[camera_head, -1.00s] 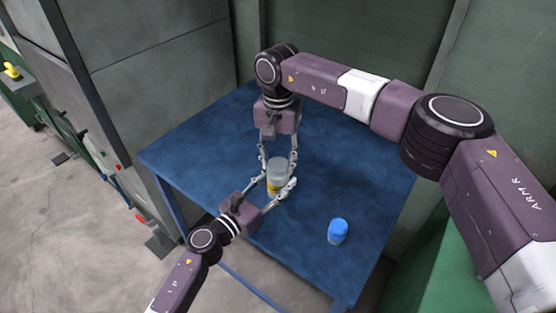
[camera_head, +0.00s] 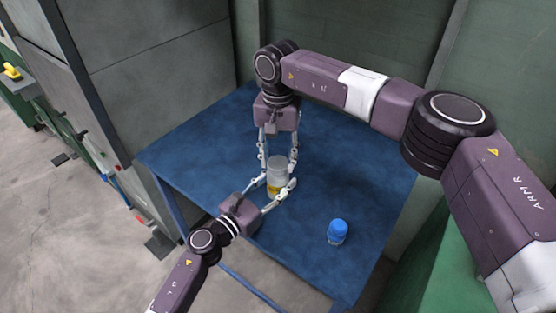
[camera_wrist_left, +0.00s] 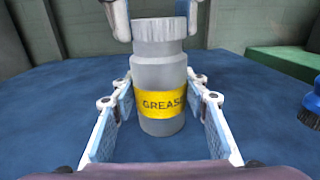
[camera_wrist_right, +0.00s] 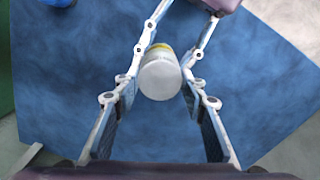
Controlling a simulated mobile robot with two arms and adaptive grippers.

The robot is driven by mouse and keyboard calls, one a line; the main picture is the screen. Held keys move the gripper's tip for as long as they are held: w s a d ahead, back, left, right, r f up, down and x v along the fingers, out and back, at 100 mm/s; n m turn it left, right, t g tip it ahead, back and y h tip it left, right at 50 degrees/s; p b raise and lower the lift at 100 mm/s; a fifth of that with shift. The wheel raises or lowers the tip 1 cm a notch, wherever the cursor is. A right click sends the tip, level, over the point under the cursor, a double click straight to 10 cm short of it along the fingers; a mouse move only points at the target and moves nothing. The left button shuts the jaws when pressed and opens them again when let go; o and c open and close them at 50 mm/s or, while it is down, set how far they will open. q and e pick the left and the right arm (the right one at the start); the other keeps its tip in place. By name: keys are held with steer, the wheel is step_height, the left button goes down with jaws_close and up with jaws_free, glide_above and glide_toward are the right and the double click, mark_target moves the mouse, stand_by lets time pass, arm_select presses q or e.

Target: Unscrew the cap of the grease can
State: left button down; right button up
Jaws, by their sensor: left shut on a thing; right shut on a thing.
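The grease can (camera_head: 276,180) stands upright on the blue table, grey with a yellow label that reads GREASE in the left wrist view (camera_wrist_left: 160,103). Its ribbed grey cap (camera_wrist_left: 159,30) sits on top; it fills the middle of the right wrist view (camera_wrist_right: 161,78). My left gripper (camera_head: 277,191) comes in low from the front left and is shut on the can's body. My right gripper (camera_head: 278,158) reaches down from above and behind, shut on the cap, its fingertips at the cap's sides in the left wrist view.
A blue brush-like item with dark bristles (camera_head: 338,231) stands on the blue table (camera_head: 210,160), right of the can. The table around both is otherwise clear. A grey cabinet (camera_head: 150,80) rises at the left and a green wall stands behind.

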mark_target(278, 162)
steer(key=shift+r, duration=0.75)
steer(key=shift+r, duration=2)
arm_select(q)
steer(key=c, duration=1)
jaws_free()
steer(key=shift+c, duration=0.2)
steer(key=shift+s, duration=0.1)
